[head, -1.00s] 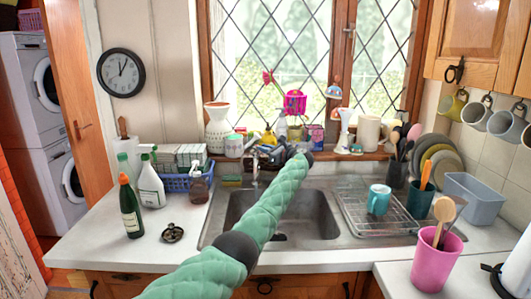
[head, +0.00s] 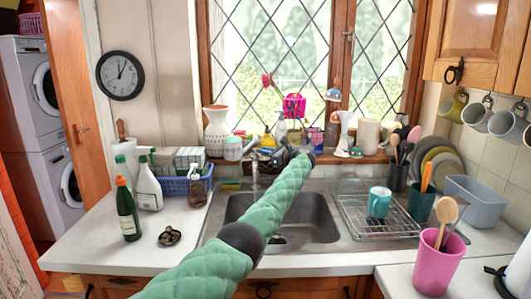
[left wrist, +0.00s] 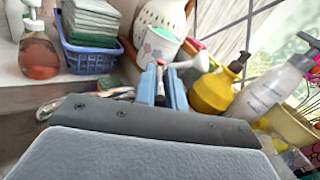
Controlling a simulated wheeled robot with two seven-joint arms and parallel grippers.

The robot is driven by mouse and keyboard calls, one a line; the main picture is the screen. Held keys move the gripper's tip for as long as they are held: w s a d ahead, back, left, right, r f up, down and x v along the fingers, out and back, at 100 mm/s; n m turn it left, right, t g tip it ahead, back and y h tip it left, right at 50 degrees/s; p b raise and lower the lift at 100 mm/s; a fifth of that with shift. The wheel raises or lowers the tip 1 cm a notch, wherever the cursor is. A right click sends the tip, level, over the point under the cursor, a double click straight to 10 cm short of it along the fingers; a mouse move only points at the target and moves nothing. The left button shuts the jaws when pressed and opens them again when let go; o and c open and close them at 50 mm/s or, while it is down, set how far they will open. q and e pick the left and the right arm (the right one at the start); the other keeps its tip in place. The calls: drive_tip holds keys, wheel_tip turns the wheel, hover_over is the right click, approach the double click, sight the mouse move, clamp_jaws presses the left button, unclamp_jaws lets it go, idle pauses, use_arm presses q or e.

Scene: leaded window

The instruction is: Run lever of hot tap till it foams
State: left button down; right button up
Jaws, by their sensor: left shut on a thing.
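The steel tap (head: 255,172) stands at the back edge of the sink (head: 232,207). My left gripper (head: 268,156) is at the top of the tap, in front of the windowsill. In the left wrist view its two blue-grey fingers (left wrist: 166,88) are close together, shut on a small part with a red tip, which appears to be the hot tap lever (left wrist: 160,64). The fingers and wrist hide most of the lever and the tap body. I cannot make out water at the spout. My right gripper is not in view.
A blue basket (head: 175,187) with cloths, a soap dispenser (head: 196,190) and bottles (head: 127,212) stand left of the sink. A yellow bottle (left wrist: 212,93) and a white pump bottle (left wrist: 270,88) are close to the gripper. A drying rack (head: 365,228) is at right.

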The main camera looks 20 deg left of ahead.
use_arm(q)
drive_tip(key=c, duration=1.5)
unclamp_jaws()
drive_tip(key=shift+f, duration=0.15)
drive_tip(key=shift+o, duration=0.2)
